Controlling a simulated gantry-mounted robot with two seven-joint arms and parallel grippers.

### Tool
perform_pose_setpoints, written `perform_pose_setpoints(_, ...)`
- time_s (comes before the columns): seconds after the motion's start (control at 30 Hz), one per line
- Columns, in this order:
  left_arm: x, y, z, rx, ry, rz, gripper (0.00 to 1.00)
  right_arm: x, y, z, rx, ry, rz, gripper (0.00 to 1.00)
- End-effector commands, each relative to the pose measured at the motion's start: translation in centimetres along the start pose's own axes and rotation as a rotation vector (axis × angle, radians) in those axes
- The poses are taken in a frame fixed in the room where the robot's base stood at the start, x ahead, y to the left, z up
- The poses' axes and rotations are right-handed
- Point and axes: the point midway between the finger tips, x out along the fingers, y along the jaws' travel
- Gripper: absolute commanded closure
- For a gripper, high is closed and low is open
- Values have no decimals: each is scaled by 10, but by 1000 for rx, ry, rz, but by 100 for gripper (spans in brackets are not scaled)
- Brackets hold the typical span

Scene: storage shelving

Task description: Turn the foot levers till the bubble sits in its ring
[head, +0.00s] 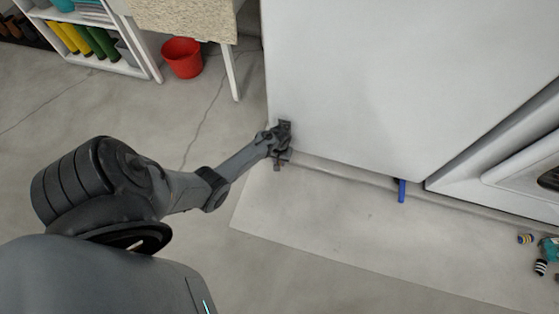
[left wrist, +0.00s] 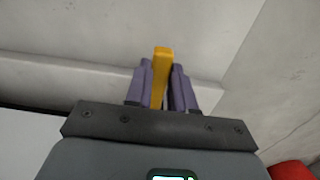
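An orange foot lever (left wrist: 161,70) shows in the left wrist view, standing between the two purple fingers of my left gripper (left wrist: 163,75). The fingers lie close along both sides of it and look shut on it. A blue foot lever (head: 402,190) sticks out from under the cabinet's front edge, further right. The bubble and its ring are not in view. My right gripper is not in view.
Small objects (head: 541,267) lie at the far right. A pale floor mat (head: 370,235) before the cabinet is otherwise clear.

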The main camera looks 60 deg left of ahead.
Motion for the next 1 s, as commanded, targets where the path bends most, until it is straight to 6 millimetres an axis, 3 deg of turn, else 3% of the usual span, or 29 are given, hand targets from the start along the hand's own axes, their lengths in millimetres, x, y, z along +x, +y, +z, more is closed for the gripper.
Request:
perform_pose_setpoints(0.37,-2,-2,0,17,0,-1,100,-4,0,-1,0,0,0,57)
perform_pose_setpoints(0.53,-5,-19,-2,167,-2,-3,100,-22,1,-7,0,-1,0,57)
perform_pose_setpoints(0.7,-1,-33,-5,321,-3,-2,100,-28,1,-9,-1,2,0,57)
perform_pose_setpoints(1.0,1,-35,-6,350,-2,0,100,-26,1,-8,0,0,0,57)
